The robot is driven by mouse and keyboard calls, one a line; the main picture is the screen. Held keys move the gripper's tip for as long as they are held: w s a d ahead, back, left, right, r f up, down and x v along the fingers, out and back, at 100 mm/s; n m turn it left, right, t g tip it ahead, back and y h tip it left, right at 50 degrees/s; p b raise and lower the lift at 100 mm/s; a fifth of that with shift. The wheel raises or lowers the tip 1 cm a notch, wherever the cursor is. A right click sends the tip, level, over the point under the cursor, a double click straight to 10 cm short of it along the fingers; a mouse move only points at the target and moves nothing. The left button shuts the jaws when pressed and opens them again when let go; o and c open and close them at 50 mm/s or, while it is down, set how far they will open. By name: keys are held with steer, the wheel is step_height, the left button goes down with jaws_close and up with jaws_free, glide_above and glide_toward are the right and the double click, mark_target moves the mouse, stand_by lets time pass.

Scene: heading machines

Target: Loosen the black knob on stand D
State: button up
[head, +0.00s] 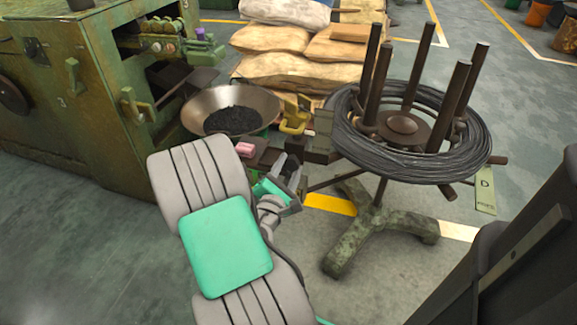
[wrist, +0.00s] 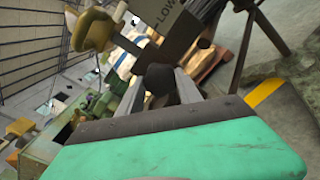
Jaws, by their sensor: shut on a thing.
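Stand D (head: 348,240) is a turning stand with a mottled foot, brown upright posts and a coil of dark wire (head: 362,150). A green tag with the letter D (head: 485,190) hangs at its right side. My gripper (head: 293,168) is at the stand's left side, by a brown bracket (head: 322,145). In the wrist view the black knob (wrist: 160,78) sits between the two grey fingers of my gripper (wrist: 160,90), which are shut on it. A plate lettered "LOW" (wrist: 172,18) is beyond the knob. The knob is not clearly visible in the head view.
A yellow handle (head: 295,118) is just above my gripper. A wide bowl of dark pieces (head: 262,101) stands to the left, before a green machine (head: 75,120). Stacked sacks (head: 285,72) are behind. Open floor (head: 80,250) lies at the lower left.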

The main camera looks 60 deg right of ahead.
steer(key=shift+n, duration=1.6)
steer(key=o, duration=1.4)
steer(key=shift+c, duration=0.2)
steer(key=shift+a, duration=0.1)
steer(key=s+a+b, duration=0.1)
steer(key=a+b, duration=0.2)
steer(key=a, duration=0.4)
steer(key=shift+s+a, duration=0.15)
steer(key=shift+a, duration=0.15)
